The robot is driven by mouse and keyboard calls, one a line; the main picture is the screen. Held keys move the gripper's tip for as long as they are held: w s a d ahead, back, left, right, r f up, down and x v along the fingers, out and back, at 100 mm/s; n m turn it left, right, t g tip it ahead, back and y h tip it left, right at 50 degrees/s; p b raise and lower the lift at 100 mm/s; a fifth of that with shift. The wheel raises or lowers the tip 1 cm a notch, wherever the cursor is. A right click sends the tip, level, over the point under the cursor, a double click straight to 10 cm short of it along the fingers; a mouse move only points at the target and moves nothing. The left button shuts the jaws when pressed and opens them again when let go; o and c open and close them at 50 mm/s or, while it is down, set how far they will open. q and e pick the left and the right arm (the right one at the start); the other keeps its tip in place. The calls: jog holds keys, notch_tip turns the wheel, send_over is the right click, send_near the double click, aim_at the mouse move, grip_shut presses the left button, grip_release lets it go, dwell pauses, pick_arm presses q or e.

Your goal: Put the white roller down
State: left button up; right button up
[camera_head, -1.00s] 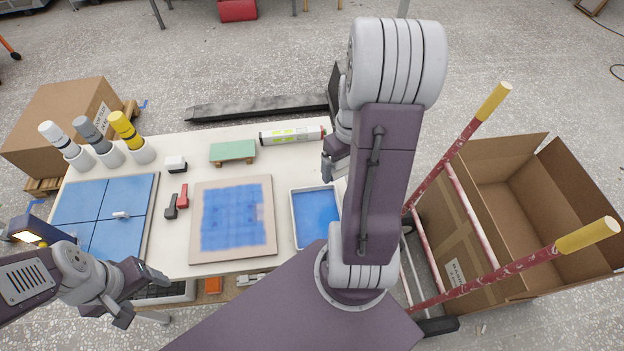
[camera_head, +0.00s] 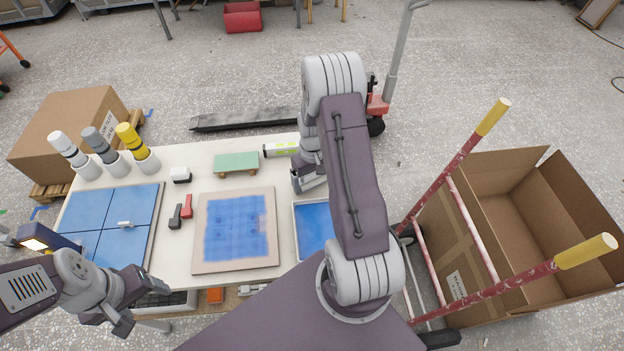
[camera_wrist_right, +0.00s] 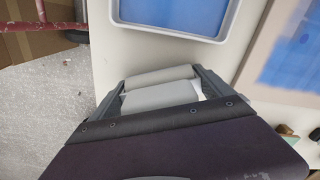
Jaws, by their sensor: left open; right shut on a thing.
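My right gripper (camera_head: 297,184) is over the right part of the table, near the far edge of the blue tray (camera_head: 296,232). My left gripper (camera_head: 142,297) is open and empty at the table's front left edge.
A red rail (camera_head: 480,291) and an open carton (camera_head: 520,190) are right of the table.

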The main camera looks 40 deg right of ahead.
jog(key=shift+w+f, duration=0.1)
jog(key=shift+f, duration=0.1)
jog(key=o, duration=1.2)
jog(key=shift+f, duration=0.1)
jog(key=shift+c, duration=0.2)
